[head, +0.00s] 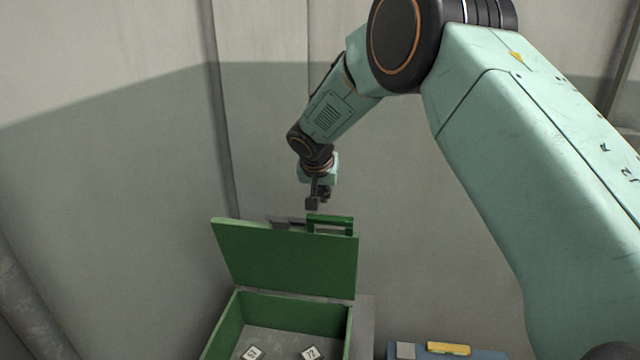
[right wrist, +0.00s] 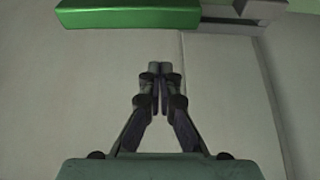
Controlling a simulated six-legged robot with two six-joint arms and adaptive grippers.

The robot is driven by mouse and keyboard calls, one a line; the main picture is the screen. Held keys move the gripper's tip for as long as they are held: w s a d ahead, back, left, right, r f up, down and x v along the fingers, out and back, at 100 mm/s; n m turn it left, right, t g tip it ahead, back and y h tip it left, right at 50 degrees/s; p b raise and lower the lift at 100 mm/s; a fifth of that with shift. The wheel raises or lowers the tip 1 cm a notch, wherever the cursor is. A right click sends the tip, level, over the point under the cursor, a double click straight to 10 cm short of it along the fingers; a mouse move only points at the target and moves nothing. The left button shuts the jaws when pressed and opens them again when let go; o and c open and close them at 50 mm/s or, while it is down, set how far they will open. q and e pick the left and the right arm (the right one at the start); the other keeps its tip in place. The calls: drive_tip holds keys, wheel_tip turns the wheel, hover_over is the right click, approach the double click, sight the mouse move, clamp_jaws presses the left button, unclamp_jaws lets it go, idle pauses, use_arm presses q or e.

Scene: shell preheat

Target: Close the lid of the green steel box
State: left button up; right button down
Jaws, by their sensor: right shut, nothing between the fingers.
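The green steel box (head: 229,322) stands at the bottom middle of the head view, open, with small numbered pieces lying on its grey floor. Its lid (head: 285,257) is raised and tilted up at the back of the box. A green handle (head: 330,224) shows at the lid's top edge; a green bar, likely this handle (right wrist: 128,13), also shows at the top of the right wrist view. My right gripper (head: 314,204) is above and behind the lid's top edge, shut and empty. Its closed fingertips (right wrist: 158,70) appear apart from the green bar. My left gripper is out of view.
A blue surface (head: 480,354) with a yellow block (head: 448,348) and a grey block (head: 405,350) is at the bottom, right of the box. A plain grey wall (head: 120,150) rises behind. My right arm fills the right side of the head view.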

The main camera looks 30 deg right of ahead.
sight(319, 230)
drive_tip(key=s+a, duration=0.2)
drive_tip(key=shift+s+a+f, duration=0.1)
drive_tip(key=shift+a+f, duration=0.2)
drive_tip(key=shift+s, duration=0.15)
drive_tip(key=shift+s+f, duration=0.1)
drive_tip(key=shift+s, duration=0.15)
drive_tip(key=shift+w+a+f, duration=0.1)
drive_tip(key=shift+a, duration=0.05)
